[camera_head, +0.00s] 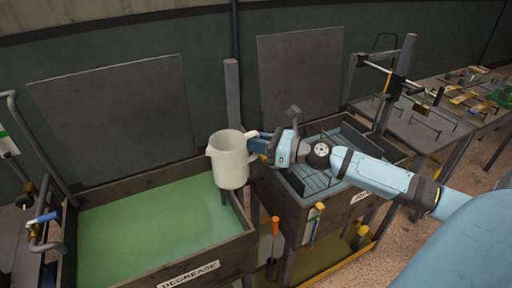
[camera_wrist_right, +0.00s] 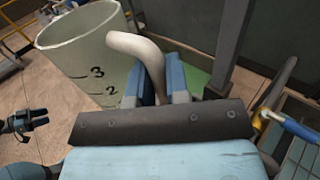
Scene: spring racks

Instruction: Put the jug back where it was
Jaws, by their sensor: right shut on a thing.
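The white jug (camera_head: 228,160) is held up above the right end of the green-filled tank marked DEGREASE (camera_head: 189,272). My right gripper (camera_head: 258,145) is shut on the jug's handle. The jug looks roughly upright in the head view. In the right wrist view the jug (camera_wrist_right: 88,58) shows its open rim and the marks 3 and 2. There its curved handle (camera_wrist_right: 150,62) runs between the two blue fingers of my right gripper (camera_wrist_right: 157,80). My left gripper is not in the head view.
A second tank (camera_head: 289,212) with a slatted rack stands right of the degrease tank, under my right arm. A grey post (camera_head: 232,90) rises behind the jug. A blue-handled valve (camera_head: 43,218) is at the left. Benches with frames and parts (camera_head: 425,120) stand farther right.

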